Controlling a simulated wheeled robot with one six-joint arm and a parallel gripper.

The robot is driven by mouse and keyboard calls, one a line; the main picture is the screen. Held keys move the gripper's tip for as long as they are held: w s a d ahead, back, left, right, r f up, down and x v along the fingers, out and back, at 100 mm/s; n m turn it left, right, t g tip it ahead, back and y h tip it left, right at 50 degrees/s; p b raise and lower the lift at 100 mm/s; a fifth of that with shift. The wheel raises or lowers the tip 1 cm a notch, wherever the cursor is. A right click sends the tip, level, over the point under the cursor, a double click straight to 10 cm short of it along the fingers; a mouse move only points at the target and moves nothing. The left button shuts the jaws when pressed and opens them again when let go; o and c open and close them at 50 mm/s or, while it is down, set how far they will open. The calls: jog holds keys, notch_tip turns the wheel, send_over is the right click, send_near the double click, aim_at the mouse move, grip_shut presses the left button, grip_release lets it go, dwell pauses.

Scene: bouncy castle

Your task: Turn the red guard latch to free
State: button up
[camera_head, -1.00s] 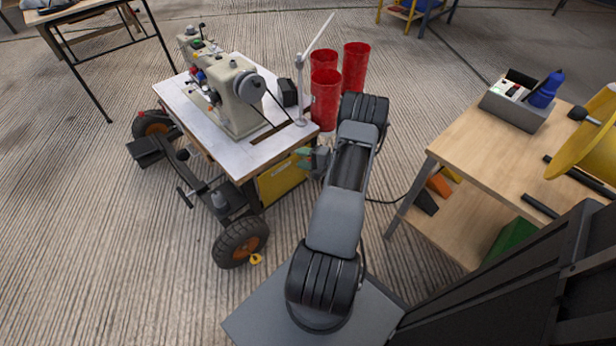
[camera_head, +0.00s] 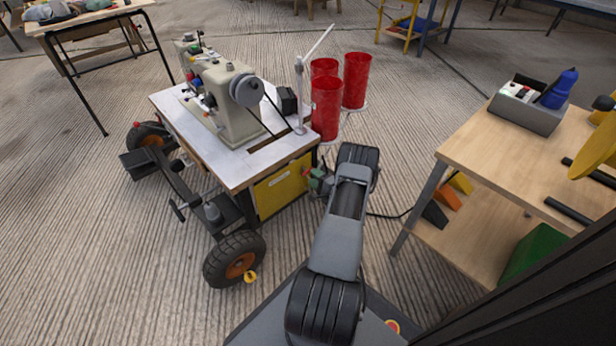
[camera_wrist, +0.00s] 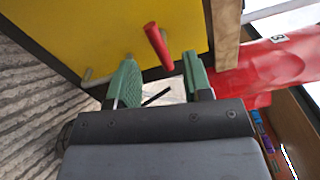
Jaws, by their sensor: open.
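The red guard latch (camera_wrist: 158,46) shows in the wrist view as a short red handle standing out from the yellow panel (camera_wrist: 100,30). My gripper (camera_wrist: 160,80) is open, with one green finger to the left of the latch and one to the right. The latch lies between and just beyond the fingertips; I cannot tell whether either finger touches it. In the head view the yellow panel (camera_head: 283,190) is on the side of the sewing machine table, and my gripper (camera_head: 318,182) is beside its right end.
The sewing machine (camera_head: 225,100) stands on the wheeled table (camera_head: 245,165). Red cylinders (camera_head: 326,108) stand behind my arm, and red shows right of my gripper in the wrist view. A wooden bench (camera_head: 500,160) is to the right. Open floor lies between table and bench.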

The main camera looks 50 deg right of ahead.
aim_at(305, 170)
jog(key=shift+w+d+b, duration=0.15)
jog(key=shift+w+b, duration=0.35)
jog(key=shift+w, duration=1.45)
jog(key=shift+c, duration=0.3)
grip_shut()
